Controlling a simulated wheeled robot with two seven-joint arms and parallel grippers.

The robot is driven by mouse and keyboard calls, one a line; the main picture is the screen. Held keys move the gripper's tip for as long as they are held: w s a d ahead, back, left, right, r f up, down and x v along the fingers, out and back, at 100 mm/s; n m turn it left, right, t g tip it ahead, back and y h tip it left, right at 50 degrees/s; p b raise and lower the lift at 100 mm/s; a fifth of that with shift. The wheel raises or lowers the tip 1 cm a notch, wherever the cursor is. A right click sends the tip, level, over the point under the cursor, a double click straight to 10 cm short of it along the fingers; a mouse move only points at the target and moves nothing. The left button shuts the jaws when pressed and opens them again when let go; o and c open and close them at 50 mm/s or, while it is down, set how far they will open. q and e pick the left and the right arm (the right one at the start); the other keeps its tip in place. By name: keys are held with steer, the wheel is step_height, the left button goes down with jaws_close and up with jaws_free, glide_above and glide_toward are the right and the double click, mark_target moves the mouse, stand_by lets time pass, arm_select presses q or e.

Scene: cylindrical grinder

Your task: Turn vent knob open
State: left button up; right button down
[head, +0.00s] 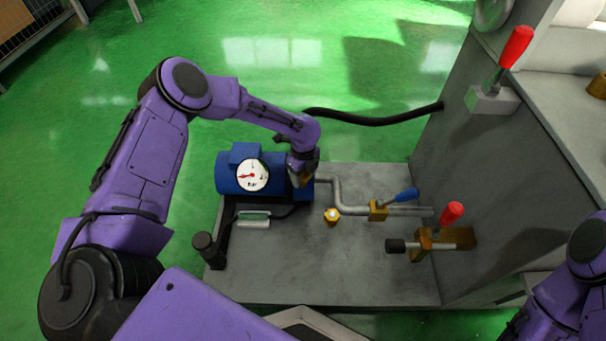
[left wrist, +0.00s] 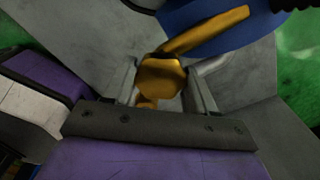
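A brass knob (left wrist: 162,80) with a hexagonal body and a long arm reaching to the upper right shows in the left wrist view. In the head view a bit of brass (head: 304,178) shows under my left gripper (head: 301,179), at the right end of the blue tank (head: 232,177). My left gripper also shows in the left wrist view (left wrist: 168,92). Its two fingers are apart, one on each side of the knob's body, with a small gap visible on the right. Contact cannot be made out. My right gripper is out of view; only part of that arm shows.
A pressure gauge (head: 252,175) faces up on the tank. A grey pipe (head: 338,192) runs right to a blue-handled valve (head: 405,195). A black hose (head: 370,121) runs behind.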

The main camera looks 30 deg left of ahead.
arm_select(q)
steer(key=shift+r+n+p, duration=0.25)
steer(key=shift+n+p, duration=0.05)
steer(key=shift+p, duration=0.4)
steer(key=shift+f, duration=0.3)
steer(key=o, duration=1)
step_height(320, 180, up, 11)
steer(key=p, duration=0.3)
steer(key=shift+f, duration=0.2)
